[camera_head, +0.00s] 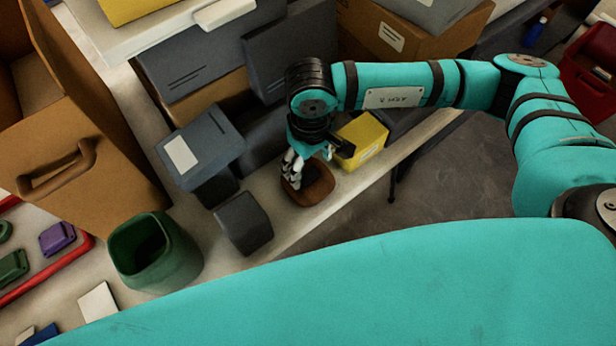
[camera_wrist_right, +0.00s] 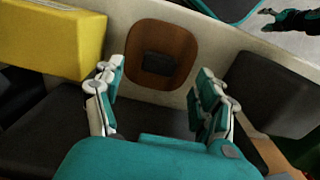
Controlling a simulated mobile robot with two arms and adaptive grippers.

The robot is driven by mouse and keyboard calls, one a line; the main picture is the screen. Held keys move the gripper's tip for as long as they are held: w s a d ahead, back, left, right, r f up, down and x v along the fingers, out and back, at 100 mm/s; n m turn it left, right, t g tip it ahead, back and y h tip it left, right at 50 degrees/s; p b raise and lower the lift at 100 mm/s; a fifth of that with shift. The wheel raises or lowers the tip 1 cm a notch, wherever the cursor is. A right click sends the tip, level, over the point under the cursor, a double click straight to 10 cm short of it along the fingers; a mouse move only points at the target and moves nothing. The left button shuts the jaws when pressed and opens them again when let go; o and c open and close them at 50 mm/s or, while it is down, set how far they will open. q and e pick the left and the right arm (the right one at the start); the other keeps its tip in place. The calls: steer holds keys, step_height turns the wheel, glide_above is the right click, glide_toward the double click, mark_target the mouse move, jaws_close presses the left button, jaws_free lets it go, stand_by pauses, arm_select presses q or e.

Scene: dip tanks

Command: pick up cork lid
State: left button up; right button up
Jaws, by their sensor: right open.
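The cork lid (camera_head: 318,190) is a brown, rounded-square piece lying on the pale bench near its front edge. In the right wrist view the lid (camera_wrist_right: 183,62) shows a dark block-like knob at its middle. My right gripper (camera_head: 312,163) hangs over the lid, pointing down and hiding part of it. In the right wrist view its fingers (camera_wrist_right: 157,88) are spread wide, with nothing between them; the lid shows beyond their tips. A teal and black jointed part, apparently my left gripper (camera_wrist_right: 268,14), shows small at the top right; its jaw state is unclear.
A yellow box (camera_head: 362,140) stands close right of the lid. A dark grey block (camera_head: 243,222) stands left of it. Grey boxes (camera_head: 203,147) crowd behind. A green bin (camera_head: 155,255) and a brown crate (camera_head: 85,145) are farther left. Open floor lies beyond the bench edge.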

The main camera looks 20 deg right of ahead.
mark_target(308, 175)
steer(key=f, duration=0.1)
steer(key=f+p, duration=0.1)
steer(key=f, duration=0.2)
steer(key=shift+w+a+f, duration=0.1)
steer(key=shift+w+f, duration=0.15)
steer(key=shift+f, duration=0.5)
steer(key=c, duration=1.2)
steer(key=shift+c, duration=0.2)
